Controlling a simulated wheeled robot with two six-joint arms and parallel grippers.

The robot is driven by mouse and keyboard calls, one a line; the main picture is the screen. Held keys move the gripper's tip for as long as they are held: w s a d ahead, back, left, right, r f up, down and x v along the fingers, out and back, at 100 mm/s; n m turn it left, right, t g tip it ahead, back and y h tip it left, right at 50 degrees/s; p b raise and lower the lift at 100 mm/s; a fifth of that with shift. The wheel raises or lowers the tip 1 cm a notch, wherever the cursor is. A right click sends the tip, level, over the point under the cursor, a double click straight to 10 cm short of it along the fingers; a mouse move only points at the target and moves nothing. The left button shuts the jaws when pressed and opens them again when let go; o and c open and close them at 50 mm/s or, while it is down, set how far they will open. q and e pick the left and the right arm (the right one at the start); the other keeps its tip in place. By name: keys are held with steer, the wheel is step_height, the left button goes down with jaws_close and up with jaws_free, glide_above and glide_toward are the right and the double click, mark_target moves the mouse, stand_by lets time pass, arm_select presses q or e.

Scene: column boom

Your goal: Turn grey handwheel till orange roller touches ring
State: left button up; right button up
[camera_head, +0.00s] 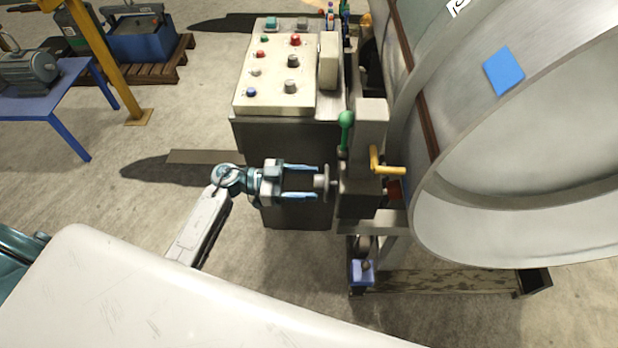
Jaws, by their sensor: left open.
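The grey handwheel (328,184), seen nearly edge-on, sits on the left side of a dark block on the boom head (357,190). My left gripper (316,182) is open and points right at it. Its two blue fingers lie above and below the wheel's hub, with their tips close to the rim; I cannot tell whether they touch. An orange-red part (395,188), likely the orange roller, shows partly behind the block, close to the large grey ring (428,200). Any gap between them is hidden. My right gripper is not in view.
A yellow crank (387,164) and a green-knobbed lever (345,132) stick out close to the handwheel. A control cabinet (275,85) with buttons stands behind my left gripper. A blue table (40,95) and yellow post (105,55) stand at the left.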

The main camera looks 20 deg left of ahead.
arm_select(q)
steer(key=shift+w+d, duration=0.15)
steer(key=shift+d, duration=0.25)
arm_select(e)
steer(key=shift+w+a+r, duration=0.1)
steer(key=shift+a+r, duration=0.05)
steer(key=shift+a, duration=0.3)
arm_select(q)
steer(key=shift+c, duration=0.2)
steer(key=c, duration=0.9)
steer(key=shift+c, duration=0.2)
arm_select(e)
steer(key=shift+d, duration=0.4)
arm_select(q)
steer(key=shift+m, duration=0.4)
steer(key=shift+f+m+b, duration=0.1)
steer(key=shift+m+b, duration=7.35)
steer(key=shift+m, duration=2.25)
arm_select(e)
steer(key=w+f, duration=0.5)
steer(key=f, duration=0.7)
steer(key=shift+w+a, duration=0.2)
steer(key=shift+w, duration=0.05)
